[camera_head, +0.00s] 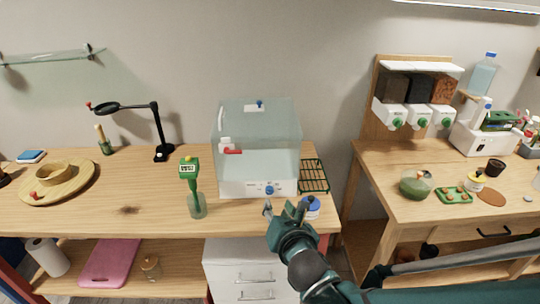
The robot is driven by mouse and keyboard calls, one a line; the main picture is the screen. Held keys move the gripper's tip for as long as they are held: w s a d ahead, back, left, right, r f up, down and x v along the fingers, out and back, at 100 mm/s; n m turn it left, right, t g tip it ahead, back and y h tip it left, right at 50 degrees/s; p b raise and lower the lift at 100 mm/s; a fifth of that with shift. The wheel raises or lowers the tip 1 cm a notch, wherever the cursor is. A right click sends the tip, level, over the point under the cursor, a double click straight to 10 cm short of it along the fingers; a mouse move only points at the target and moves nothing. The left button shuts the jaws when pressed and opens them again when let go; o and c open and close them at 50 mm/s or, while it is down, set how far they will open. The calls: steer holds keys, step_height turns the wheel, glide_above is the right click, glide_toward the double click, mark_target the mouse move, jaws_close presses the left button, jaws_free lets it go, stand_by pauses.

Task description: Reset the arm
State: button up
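My gripper (286,206) is at the front edge of the left wooden table, at the middle of the view. Its two fingers stand apart with nothing visible between them, so it looks open. It is in front of the clear box with a white base (258,150) and its blue knob. A small white jar with a blue lid (312,208) stands just right of the fingers; I cannot tell whether they touch. My teal and black arm reaches in from the bottom right.
A green bottle-like tool (195,190) stands left of the box, and a green wire rack (314,176) lies right of it. A black lamp (160,130) and round wooden tray (84,182) are farther left. A gap separates the right table (390,208), which holds dispensers and a green bowl (415,186).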

steer(key=s+d+r+m+g+h+p, duration=0.1)
steer(key=s+d+r+m+g, duration=0.1)
steer(key=d+m, duration=0.5)
steer(key=s+d+r+m+g+h+p, duration=0.15)
steer(key=d+m, duration=0.25)
steer(key=m, duration=0.5)
steer(key=s+d+r+m+g, duration=0.1)
steer(key=s+d+r+m, duration=0.1)
steer(key=s+m, duration=0.4)
steer(key=s+d+r+m+g, duration=0.2)
steer(key=s+m, duration=0.4)
steer(key=m, duration=0.4)
steer(key=shift+s+d+r+m+y, duration=0.25)
steer(key=shift+s+d+m+y, duration=0.1)
steer(key=shift+d, duration=0.45)
steer(key=shift+o, duration=0.7)
